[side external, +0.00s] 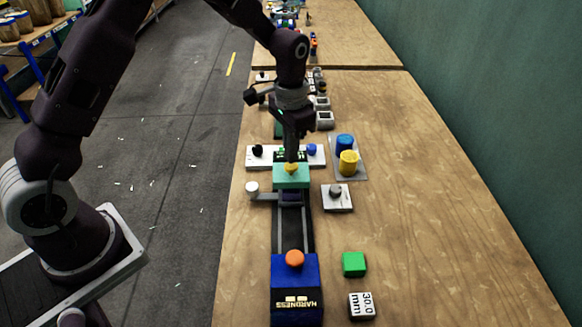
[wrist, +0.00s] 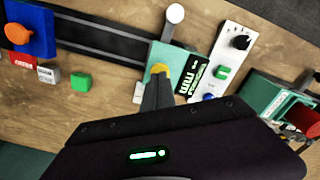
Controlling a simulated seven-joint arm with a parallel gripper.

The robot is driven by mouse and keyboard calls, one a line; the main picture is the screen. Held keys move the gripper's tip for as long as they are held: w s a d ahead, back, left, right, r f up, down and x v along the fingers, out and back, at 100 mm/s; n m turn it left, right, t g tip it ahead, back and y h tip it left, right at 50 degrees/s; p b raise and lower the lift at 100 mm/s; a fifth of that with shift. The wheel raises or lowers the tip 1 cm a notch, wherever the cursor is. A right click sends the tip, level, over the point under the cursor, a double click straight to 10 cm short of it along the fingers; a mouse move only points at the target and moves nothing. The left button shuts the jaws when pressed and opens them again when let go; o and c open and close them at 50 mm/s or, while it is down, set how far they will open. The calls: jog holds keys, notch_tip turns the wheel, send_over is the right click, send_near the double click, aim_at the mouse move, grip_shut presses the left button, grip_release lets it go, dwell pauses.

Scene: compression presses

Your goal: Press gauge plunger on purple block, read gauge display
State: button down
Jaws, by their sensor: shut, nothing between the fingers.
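A teal gauge (side external: 291,178) stands on a dark rail, with a yellow plunger (side external: 291,167) on top. It also shows in the wrist view (wrist: 164,54), where its dark display (wrist: 190,76) bears green characters including "mm"; I cannot read a value. My gripper (side external: 291,158) is shut and empty and points down at the plunger. In the wrist view its fingertips (wrist: 158,78) overlap the plunger's edge; I cannot tell whether they press it. A small dark bluish block (side external: 291,197) sits on the rail at the gauge's front; I cannot tell whether it is the purple block.
A blue hardness unit (side external: 295,275) with an orange knob is at the rail's near end. Blue and yellow cylinders (side external: 348,162) stand on a grey plate.

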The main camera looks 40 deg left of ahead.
jog(key=shift+f, duration=1.2)
dwell(0.3)
dwell(0.8)
jog(key=shift+r, duration=3.55)
jog(key=shift+r, duration=0.25)
jog(key=s+r+n+t, duration=0.2)
jog(key=s+r+t, duration=0.1)
jog(key=s+r, duration=1.15)
jog(key=s+n+t, duration=0.1)
jog(key=s+t, duration=0.1)
jog(key=s, duration=1.2)
jog(key=shift+a+r+t, duration=0.25)
jog(key=shift+a+t, duration=0.05)
jog(key=shift+a, duration=0.05)
